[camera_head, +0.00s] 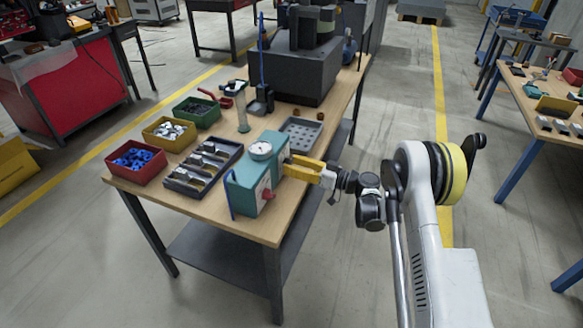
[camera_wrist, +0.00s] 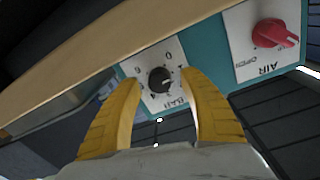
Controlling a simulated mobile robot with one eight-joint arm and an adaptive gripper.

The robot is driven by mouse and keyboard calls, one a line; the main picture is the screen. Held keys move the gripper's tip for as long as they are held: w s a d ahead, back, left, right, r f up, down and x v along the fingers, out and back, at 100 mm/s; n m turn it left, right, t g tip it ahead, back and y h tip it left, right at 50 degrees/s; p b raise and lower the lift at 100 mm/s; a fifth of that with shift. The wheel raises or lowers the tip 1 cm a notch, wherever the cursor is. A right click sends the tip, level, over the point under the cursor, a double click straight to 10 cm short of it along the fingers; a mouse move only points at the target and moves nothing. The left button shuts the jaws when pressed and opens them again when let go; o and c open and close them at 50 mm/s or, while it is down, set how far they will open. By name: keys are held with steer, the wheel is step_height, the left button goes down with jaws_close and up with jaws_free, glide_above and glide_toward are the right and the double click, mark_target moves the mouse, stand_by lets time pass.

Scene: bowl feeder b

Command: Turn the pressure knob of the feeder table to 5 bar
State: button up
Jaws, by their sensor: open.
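The feeder table's teal control box (camera_head: 243,192) stands on the near right part of the wooden table, with a round white gauge (camera_head: 261,150) on top. In the wrist view, the black pressure knob (camera_wrist: 160,80) sits on a white plate (camera_wrist: 165,62) marked BAR with a few numbers, seen upside down. Its pointer setting is too small to read. My gripper (camera_wrist: 161,82) is open, its yellow fingers on either side of the knob; contact is not clear. In the head view my gripper (camera_head: 289,168) is at the box's right side and hides the knob.
A red AIR knob (camera_wrist: 276,33) is beside the pressure plate; it also shows in the head view (camera_head: 267,194). Left of the box is a dark tray (camera_head: 180,184) of metal parts, and behind it a grey tray (camera_head: 302,133).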

steer(key=shift+a, duration=0.1)
jaws_close()
stand_by(0.4)
